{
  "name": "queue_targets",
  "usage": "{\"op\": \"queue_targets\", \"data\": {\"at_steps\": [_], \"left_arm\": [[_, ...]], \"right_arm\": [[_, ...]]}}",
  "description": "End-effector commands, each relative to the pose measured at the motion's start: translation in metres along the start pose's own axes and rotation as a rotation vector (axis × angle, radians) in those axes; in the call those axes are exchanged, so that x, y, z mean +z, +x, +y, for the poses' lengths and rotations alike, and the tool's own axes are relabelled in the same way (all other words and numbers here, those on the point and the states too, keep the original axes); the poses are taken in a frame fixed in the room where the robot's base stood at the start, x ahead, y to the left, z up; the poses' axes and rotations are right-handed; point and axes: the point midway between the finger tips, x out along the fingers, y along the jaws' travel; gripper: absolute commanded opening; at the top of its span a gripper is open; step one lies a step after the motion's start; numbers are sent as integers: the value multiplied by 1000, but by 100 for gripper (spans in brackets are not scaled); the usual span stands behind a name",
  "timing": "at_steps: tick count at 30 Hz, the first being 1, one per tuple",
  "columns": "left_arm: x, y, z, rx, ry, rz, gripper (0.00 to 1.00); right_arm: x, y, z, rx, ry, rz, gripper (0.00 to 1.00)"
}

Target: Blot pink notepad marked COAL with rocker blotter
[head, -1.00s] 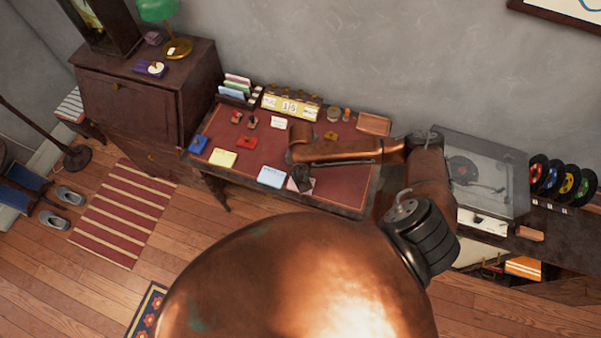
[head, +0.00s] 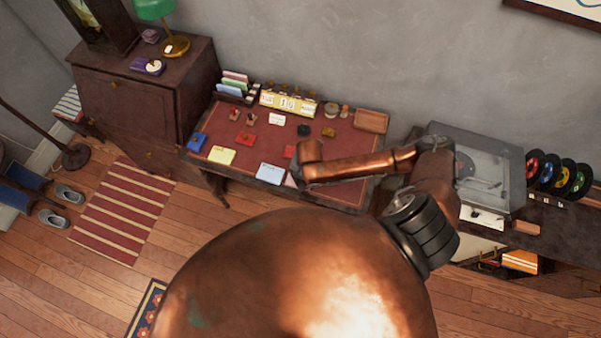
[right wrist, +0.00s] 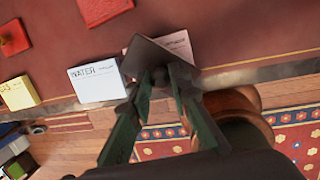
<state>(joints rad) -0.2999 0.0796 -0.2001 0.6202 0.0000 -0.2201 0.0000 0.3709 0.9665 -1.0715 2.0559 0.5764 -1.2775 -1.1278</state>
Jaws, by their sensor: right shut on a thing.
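My right gripper (right wrist: 160,78) is shut on a dark grey flat-faced thing (right wrist: 150,52), which looks like the rocker blotter, held tilted. It is over or against the pink notepad (right wrist: 181,43) at the desk's front edge; I cannot tell whether they touch. The blotter covers much of the notepad, and its marking cannot be read. In the head view a pale pink corner of the notepad (head: 291,181) shows beside my right arm, which hides the gripper and blotter there. My left gripper is not in view.
A pale notepad marked WATER (right wrist: 95,82) lies just left of the pink one. A calendar (head: 288,101) and wooden tray (head: 372,120) stand at the back.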

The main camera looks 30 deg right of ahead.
Motion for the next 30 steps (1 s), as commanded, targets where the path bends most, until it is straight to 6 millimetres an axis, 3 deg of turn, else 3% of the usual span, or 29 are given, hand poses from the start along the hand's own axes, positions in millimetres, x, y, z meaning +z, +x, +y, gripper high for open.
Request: {"op": "queue_targets", "data": {"at_steps": [11,30], "left_arm": [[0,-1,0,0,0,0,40],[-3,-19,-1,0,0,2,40]], "right_arm": [[-1,0,-1,5,0,-6,0],[7,0,7,-74,0,70,0]]}}
